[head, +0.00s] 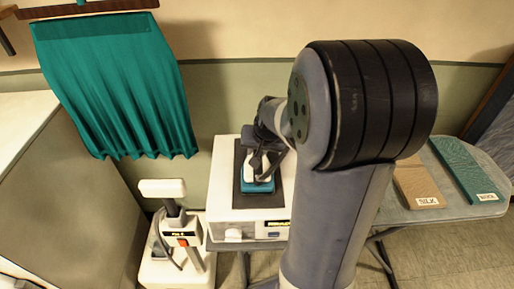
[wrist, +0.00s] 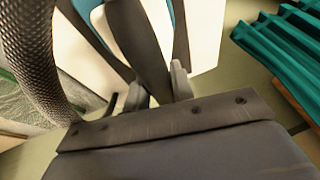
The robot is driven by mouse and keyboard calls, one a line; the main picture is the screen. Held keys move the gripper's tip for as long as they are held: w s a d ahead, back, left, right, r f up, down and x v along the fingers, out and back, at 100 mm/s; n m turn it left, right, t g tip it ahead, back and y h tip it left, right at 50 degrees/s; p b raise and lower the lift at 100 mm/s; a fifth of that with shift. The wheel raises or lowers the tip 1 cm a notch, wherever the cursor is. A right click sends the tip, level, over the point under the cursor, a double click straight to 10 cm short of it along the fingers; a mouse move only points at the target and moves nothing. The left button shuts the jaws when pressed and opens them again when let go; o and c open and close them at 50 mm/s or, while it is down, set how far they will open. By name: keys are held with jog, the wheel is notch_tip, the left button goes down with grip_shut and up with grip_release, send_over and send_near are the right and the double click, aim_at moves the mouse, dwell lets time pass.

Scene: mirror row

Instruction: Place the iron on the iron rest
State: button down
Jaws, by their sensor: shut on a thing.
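The iron (head: 257,186) is white with a teal lower part, over the dark pad of the iron rest (head: 223,189), a white box-like unit. I cannot tell whether the iron touches the pad or hangs just above it. My gripper (head: 264,153) is shut on the iron at its upper side, and my arm hides part of both. In the wrist view, my gripper (wrist: 158,90) has its fingers at the iron's grey and white body (wrist: 148,35), with the iron running out of the top of the frame.
A white steamer-like device (head: 165,230) stands left of the rest. A teal cloth (head: 115,85) hangs at the back left. A grey table (head: 460,212) at right bears a tan board (head: 420,182) and a teal board (head: 465,170). A dark ribbed hose (wrist: 35,50) crosses the wrist view's left.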

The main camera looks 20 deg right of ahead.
jog(key=c, duration=1.7)
grip_release()
jog(key=shift+f, duration=0.15)
jog(key=o, duration=0.5)
jog(key=shift+s+r, duration=0.1)
jog(key=shift+r, duration=0.45)
jog(key=v, duration=1.1)
jog(key=shift+s+r, duration=0.1)
jog(key=shift+s, duration=0.05)
